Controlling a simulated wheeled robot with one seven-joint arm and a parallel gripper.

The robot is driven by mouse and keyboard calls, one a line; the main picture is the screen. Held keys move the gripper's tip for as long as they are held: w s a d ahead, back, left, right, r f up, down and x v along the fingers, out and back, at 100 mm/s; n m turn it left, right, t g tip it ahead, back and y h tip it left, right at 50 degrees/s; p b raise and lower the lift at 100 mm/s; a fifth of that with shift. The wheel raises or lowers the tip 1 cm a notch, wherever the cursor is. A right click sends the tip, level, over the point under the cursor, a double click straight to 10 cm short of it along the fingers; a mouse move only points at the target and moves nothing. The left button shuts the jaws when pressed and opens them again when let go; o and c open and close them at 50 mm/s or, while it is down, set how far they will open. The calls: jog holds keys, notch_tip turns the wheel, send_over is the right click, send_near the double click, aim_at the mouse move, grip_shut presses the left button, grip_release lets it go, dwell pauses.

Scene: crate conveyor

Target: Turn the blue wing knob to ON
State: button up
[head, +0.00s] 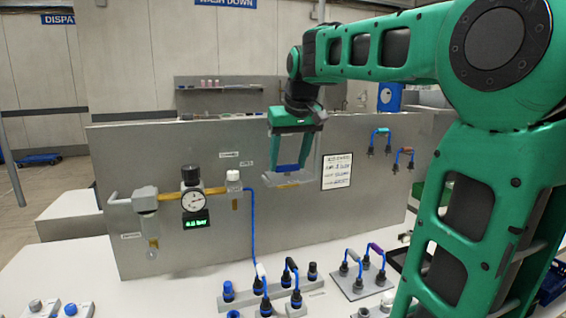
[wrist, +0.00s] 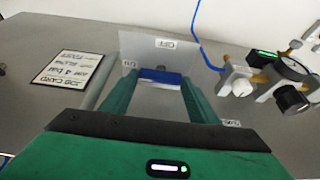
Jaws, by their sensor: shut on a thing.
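The blue wing knob (head: 287,168) is between the fingertips of my gripper (head: 289,160), in front of the grey upright panel (head: 340,213). In the wrist view the knob (wrist: 160,76) shows as a blue bar lying across the picture, with a green finger of my gripper (wrist: 161,82) at each end. My gripper is shut on it. A pale plate (head: 288,181) lies around the knob. A small label (wrist: 163,43) above the knob seems to read OFF; another label (wrist: 130,64) is too small to read surely. Any pointer mark on the knob is hidden.
A pressure gauge (head: 194,201) with valves and a green display (head: 196,220) is on the panel's left. A job card (head: 337,171) hangs right of my gripper. Coloured hose handles (head: 380,133) are farther right. Connector blocks (head: 240,297) with hoses stand on the white bench below.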

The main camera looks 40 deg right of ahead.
jog(key=o, duration=0.9)
jog(key=shift+w+a+r, duration=0.1)
jog(key=shift+w, duration=0.05)
jog(key=shift+o, duration=0.7)
jog(key=v, duration=1)
jog(key=shift+s+r, duration=0.2)
jog(key=shift+r, duration=0.05)
jog(key=s+a+f+m+g, duration=0.1)
jog(key=s+f+g, duration=0.1)
jog(key=s+f, duration=1)
jog(key=s+a+f+m+g+y, duration=0.1)
jog(key=s+f+m+g, duration=0.1)
jog(key=s+f, duration=1.1)
notch_tip(320, 180, down, 7)
jog(key=shift+a+f, duration=0.2)
jog(key=shift+f, duration=0.05)
